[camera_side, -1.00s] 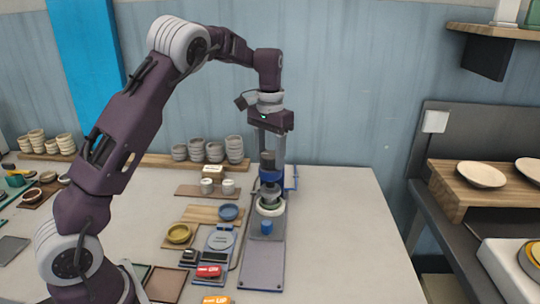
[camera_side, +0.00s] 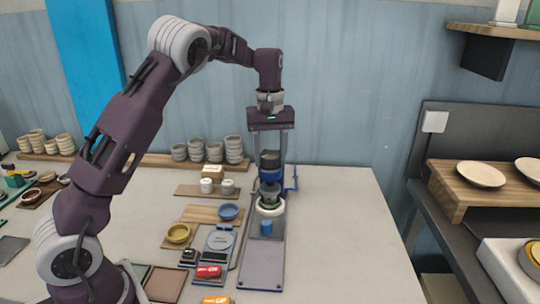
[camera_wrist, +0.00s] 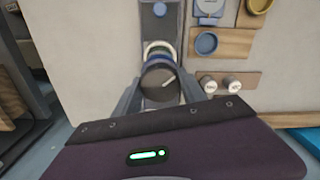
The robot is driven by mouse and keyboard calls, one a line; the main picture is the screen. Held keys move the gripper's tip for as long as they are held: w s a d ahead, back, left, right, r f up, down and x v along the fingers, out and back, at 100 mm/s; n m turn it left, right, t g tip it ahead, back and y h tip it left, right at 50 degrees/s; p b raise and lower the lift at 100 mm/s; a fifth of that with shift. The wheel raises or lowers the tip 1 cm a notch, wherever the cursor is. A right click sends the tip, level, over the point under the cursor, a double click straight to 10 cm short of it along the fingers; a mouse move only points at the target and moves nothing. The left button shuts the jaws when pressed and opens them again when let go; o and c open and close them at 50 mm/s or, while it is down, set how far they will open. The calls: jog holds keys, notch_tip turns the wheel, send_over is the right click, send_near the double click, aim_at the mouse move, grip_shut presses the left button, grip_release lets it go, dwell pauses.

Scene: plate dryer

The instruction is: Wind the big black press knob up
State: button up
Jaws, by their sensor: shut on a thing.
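The big black press knob (camera_side: 269,158) sits on top of the press, above a blue collar (camera_side: 270,175). My gripper (camera_side: 269,156) points straight down, with a long finger on each side of the knob, and is shut on it. In the wrist view the knob (camera_wrist: 158,82) shows from above between my fingers (camera_wrist: 160,95), with a pale line on its top. Below the collar are a dark press head and a pale ring (camera_side: 270,208). The contact between fingertips and knob is partly hidden.
The table right of the press is clear.

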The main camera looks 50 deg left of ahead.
aim_at(271, 154)
jog(key=n, duration=0.5)
jog(key=shift+n, duration=0.3)
jog(key=shift+w+n, duration=0.1)
jog(key=shift+n, duration=2)
jog(key=o, duration=1.4)
jog(key=shift+c, duration=0.2)
notch_tip(271, 154, up, 7)
jog(key=shift+r, duration=0.1)
